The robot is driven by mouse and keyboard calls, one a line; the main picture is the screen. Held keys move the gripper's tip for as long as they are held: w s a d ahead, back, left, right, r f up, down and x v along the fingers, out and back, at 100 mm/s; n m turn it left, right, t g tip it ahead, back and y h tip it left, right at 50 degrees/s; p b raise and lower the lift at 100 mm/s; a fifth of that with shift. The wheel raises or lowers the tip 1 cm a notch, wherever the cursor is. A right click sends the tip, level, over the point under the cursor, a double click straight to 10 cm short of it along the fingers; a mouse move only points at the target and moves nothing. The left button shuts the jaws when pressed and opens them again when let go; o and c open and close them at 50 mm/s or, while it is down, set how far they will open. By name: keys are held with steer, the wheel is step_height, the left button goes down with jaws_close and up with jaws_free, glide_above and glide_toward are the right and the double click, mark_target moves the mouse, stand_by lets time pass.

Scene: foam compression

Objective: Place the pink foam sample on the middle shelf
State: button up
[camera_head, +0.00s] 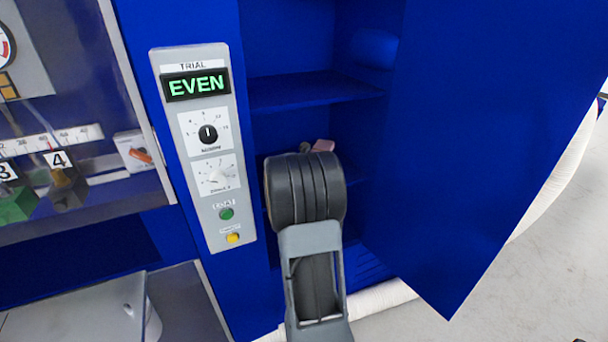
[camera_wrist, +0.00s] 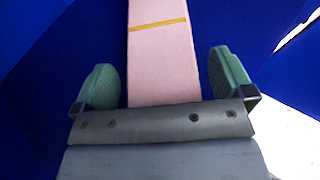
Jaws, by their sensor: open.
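The pink foam sample (camera_wrist: 163,60) is a long pink block with a yellow band across it. In the wrist view it lies between the two green finger pads of my gripper (camera_wrist: 166,80), with a gap on each side. My gripper is open. In the head view only a small bit of the pink foam sample (camera_head: 323,145) shows beyond my wrist, inside the blue cabinet. The middle shelf (camera_head: 352,172) is partly hidden behind my arm. I cannot tell whether the foam rests on it.
An upper shelf (camera_head: 310,90) is above my wrist, with a blue rounded object (camera_head: 374,47) over it. The open blue door (camera_head: 480,130) stands close on the right. A grey control panel (camera_head: 207,150) reading EVEN is on the left, beside a glazed test chamber (camera_head: 70,130).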

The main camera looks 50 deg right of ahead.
steer(key=shift+r, duration=0.2)
steer(key=shift+v, duration=3.8)
